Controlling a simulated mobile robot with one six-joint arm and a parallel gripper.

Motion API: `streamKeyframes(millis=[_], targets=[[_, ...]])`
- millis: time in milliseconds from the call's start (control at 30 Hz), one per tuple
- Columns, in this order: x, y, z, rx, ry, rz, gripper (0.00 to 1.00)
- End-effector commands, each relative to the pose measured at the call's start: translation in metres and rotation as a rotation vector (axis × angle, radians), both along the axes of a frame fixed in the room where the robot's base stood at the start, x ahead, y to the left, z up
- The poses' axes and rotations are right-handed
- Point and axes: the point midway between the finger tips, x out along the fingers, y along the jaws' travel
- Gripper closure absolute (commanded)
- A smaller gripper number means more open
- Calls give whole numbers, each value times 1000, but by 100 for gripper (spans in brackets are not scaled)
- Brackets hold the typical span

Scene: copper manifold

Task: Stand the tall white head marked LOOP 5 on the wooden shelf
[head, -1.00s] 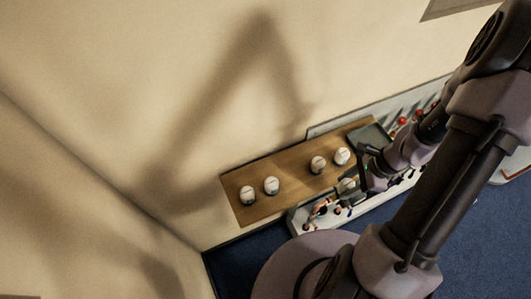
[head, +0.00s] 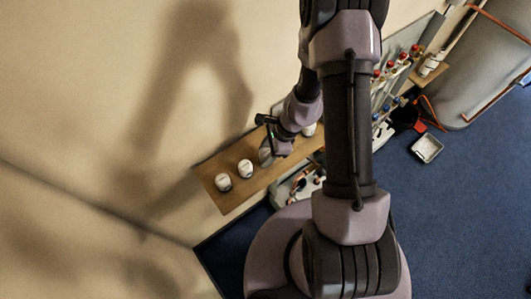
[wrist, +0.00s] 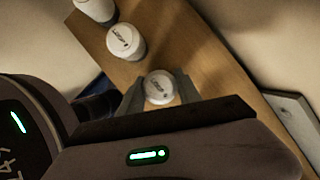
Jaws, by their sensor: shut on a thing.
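My gripper (wrist: 160,96) is shut on a white head (wrist: 159,86) with a round white top. The small print on that top is too small to read for certain. In the head view my gripper (head: 267,147) is over the wooden shelf (head: 235,203), and the held head (head: 265,158) is partly hidden by it. The held head is upright or nearly so. I cannot tell whether its base touches the shelf.
Two white heads, one nearer (head: 245,168) and one at the shelf's left end (head: 222,183), stand left of my gripper. Another head (head: 308,130) shows behind it to the right. A manifold with red and blue caps (head: 392,68) lies beyond my arm. The wall runs along the shelf's back.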

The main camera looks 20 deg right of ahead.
Motion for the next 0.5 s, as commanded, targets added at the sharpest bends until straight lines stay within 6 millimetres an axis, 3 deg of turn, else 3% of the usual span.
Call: streamKeyframes(millis=[267, 300, 367, 500], targets=[[0, 0, -4, 0, 0, 0, 100], [0, 0, -2, 0, 0, 0, 52], [0, 0, -2, 0, 0, 1, 40], [0, 0, -2, 0, 0, 1, 38]])
